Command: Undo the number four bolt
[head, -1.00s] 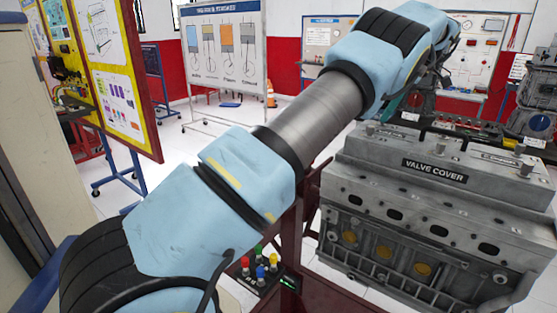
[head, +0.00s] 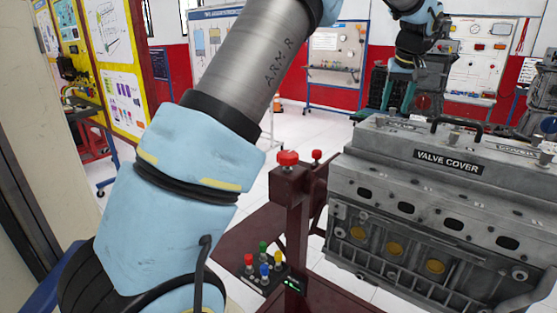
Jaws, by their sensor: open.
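The grey engine block (head: 430,215) stands at the right, with its valve cover (head: 500,170) on top and a "VALVE COVER" label on the side. Bolt heads show along the cover's top, one near its middle (head: 455,135) and one at its right (head: 547,156). I cannot read any number, so I cannot tell which is the number four bolt. My arm rises from the lower left and bends over at the top.
A dark red engine stand (head: 297,215) with red knobs (head: 288,158) stands left of the block. A box of coloured buttons (head: 262,270) sits low beside it. A black handle (head: 457,124) arches at the cover's back. Boards line the far wall.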

